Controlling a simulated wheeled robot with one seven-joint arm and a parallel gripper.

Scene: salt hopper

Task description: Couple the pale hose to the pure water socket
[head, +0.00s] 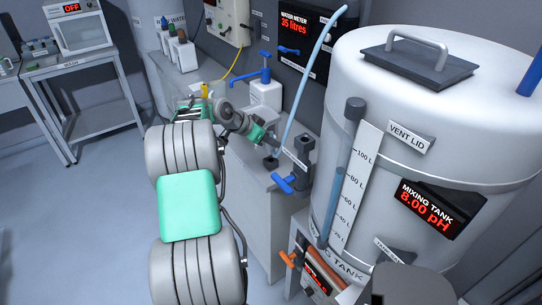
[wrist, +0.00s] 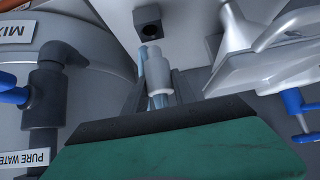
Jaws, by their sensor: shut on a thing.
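In the wrist view my gripper (wrist: 158,92) is shut on the pale grey end fitting (wrist: 157,68) of the pale hose, which sits between the two fingers. A dark grey pipe fitting (head: 304,152) with a blue handle (head: 283,184) stands right of my gripper. In the wrist view this fitting (wrist: 45,92) is at left, above a PURE WATER label (wrist: 24,159), apart from the hose end.
The large white mixing tank (head: 428,110) stands close on the right. A white bottle with a blue pump (head: 265,92) stands behind my gripper. Floor at left is open.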

